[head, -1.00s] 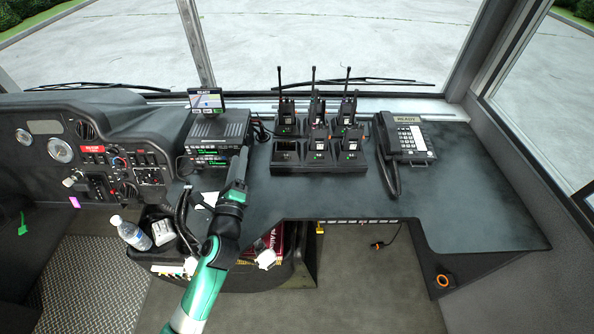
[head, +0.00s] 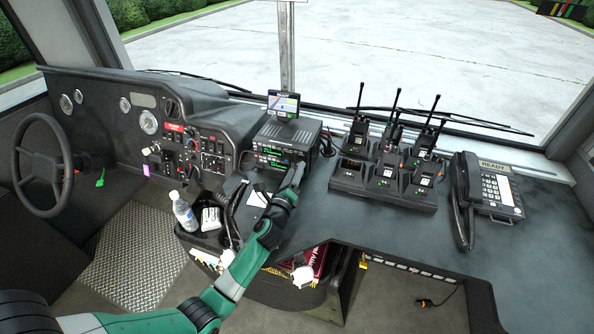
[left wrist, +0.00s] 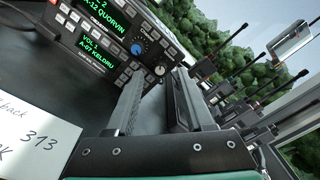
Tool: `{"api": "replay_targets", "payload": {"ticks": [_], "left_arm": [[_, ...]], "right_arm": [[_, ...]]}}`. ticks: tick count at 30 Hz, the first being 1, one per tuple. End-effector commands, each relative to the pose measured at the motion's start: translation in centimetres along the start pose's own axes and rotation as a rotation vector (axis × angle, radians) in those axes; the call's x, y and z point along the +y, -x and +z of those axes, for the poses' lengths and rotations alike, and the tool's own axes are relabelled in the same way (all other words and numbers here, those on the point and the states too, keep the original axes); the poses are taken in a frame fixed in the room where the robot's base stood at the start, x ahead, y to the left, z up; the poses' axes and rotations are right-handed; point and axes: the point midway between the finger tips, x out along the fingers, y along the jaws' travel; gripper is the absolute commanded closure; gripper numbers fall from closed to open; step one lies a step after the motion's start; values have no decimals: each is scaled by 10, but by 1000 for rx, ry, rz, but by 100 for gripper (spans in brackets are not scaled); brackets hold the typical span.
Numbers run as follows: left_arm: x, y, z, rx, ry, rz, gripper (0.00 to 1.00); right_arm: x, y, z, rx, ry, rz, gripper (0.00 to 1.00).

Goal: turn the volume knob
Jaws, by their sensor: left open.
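The black radio stack (head: 291,134) stands on the console, with green displays on its front. In the left wrist view, its lower display (left wrist: 95,55) reads "VOL 1" and "A-07 KELDRU". A blue knob (left wrist: 137,47) and a small pale knob (left wrist: 160,70) sit on the front to the right of the displays. Which is the volume knob is not clear. My left gripper (head: 297,176) is at the right part of the radio front. It also shows in the left wrist view (left wrist: 161,79), open, its fingertips either side of the pale knob. Contact cannot be judged. My right gripper is not in view.
A small screen (head: 284,103) stands on top of the radio. A charger rack (head: 345,187) with several handheld radios and a phone (head: 497,191) are to the right. A paper note (left wrist: 35,138) lies by the gripper. A bottle (head: 184,213) stands at the left.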

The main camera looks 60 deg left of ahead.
Motion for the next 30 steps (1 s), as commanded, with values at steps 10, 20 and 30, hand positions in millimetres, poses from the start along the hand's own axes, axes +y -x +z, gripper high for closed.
{"api": "replay_targets", "payload": {"ticks": [10,20,30], "left_arm": [[0,-21,0,1,0,0,47],[0,-20,0,1,0,0,89],[0,-20,0,1,1,0,100]], "right_arm": [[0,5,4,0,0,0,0],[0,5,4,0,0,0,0],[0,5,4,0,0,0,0]]}}
